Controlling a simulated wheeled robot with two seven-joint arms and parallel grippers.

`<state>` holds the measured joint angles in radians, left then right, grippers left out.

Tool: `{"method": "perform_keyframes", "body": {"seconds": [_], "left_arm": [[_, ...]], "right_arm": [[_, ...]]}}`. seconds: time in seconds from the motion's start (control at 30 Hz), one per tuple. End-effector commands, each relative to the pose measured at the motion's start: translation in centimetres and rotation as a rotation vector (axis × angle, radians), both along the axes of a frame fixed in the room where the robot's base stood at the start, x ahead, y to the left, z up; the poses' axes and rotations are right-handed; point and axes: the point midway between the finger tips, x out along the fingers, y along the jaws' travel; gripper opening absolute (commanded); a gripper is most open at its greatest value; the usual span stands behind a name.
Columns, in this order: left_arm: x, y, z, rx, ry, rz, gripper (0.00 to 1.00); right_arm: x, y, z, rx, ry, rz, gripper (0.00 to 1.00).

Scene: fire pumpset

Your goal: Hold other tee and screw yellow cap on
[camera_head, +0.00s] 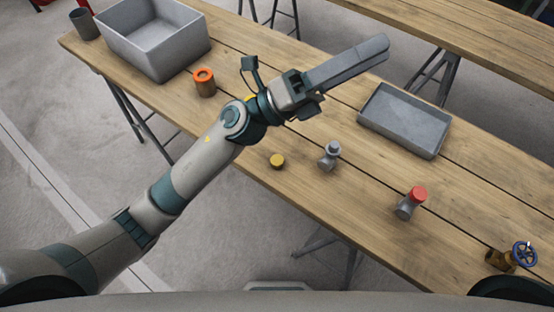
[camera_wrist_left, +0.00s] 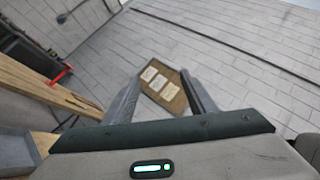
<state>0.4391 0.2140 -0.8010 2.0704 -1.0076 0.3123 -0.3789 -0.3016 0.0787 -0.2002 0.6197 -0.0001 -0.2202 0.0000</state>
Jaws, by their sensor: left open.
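A grey metal tee (camera_head: 329,156) stands on the wooden workbench (camera_head: 460,185) with no coloured cap on it. A second grey tee (camera_head: 406,207) to its right carries a red cap (camera_head: 418,194). The yellow cap (camera_head: 277,161) lies on the bench near the front edge, left of the bare tee. My left gripper (camera_head: 384,48) is raised over the bench, pointing up and right, well apart from the tees and cap. In the left wrist view its two fingers (camera_wrist_left: 163,76) are spread with nothing held between them. My right gripper does not show.
A grey bin (camera_head: 155,45), a dark cup (camera_head: 84,24) and an orange-topped brown cylinder (camera_head: 204,83) stand at the left. A shallow grey tray (camera_head: 403,122) lies at the right back. A brass valve with a blue wheel (camera_head: 513,255) sits near the front right.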

Motion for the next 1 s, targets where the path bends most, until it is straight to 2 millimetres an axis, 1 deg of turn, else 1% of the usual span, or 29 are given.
{"method": "perform_keyframes", "body": {"seconds": [0.03,0.07,0.1,0.17,0.2,0.27,0.33,0.4,0.47,0.5,0.57,0.6,0.67,0.73,0.77,0.8,0.87,0.9,1.0], "left_arm": [[-1.4,-1.2,-0.1,0.056,-0.098,-0.041,0.52],[-2.4,-1.9,-0.4,0.092,-0.158,-0.069,0.52],[-3.5,-2.8,-1.0,0.140,-0.236,-0.103,0.52],[-5.1,-3.8,-2.1,0.214,-0.352,-0.155,0.52],[-6.1,-4.4,-3.1,0.265,-0.428,-0.193,0.52],[-7.3,-5.0,-4.7,0.343,-0.539,-0.245,0.52],[-8.3,-5.3,-6.9,0.439,-0.668,-0.307,0.52],[-8.8,-5.1,-9.3,0.540,-0.790,-0.370,0.52],[-8.9,-4.7,-11.5,0.629,-0.893,-0.423,0.52],[-8.8,-4.2,-12.9,0.692,-0.958,-0.462,0.52],[-8.2,-3.2,-15.1,0.787,-1.053,-0.516,0.52],[-7.6,-2.4,-16.4,0.854,-1.112,-0.553,0.52],[-6.5,-0.9,-18.2,0.955,-1.200,-0.609,0.52],[-4.8,1.1,-20.1,1.081,-1.290,-0.676,0.52],[-3.9,2.1,-20.7,1.135,-1.327,-0.702,0.52],[-2.8,3.5,-21.4,1.207,-1.371,-0.740,0.52],[-1.0,5.5,-22.2,1.312,-1.425,-0.792,0.52],[0.2,6.9,-22.5,1.380,-1.456,-0.824,0.52],[2.8,9.9,-22.7,1.524,-1.510,-0.893,0.52]], "right_arm": [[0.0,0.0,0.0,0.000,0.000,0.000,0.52],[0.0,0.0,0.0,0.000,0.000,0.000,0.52],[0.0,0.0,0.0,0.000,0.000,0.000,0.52],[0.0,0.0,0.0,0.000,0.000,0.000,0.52],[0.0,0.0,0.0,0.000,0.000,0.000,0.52],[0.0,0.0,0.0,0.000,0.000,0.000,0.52],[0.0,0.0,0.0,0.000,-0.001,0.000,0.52],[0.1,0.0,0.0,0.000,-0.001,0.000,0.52],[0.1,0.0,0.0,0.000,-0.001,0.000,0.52],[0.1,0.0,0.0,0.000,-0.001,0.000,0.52],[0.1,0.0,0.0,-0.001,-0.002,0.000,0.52],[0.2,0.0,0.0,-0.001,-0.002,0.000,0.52],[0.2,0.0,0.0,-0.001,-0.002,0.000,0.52],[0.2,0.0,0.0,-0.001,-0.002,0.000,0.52],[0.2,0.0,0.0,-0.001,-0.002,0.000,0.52],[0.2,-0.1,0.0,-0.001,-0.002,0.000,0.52],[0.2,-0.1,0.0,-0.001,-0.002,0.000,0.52],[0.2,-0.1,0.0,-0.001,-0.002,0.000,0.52],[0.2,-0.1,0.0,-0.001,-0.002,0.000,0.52]]}}
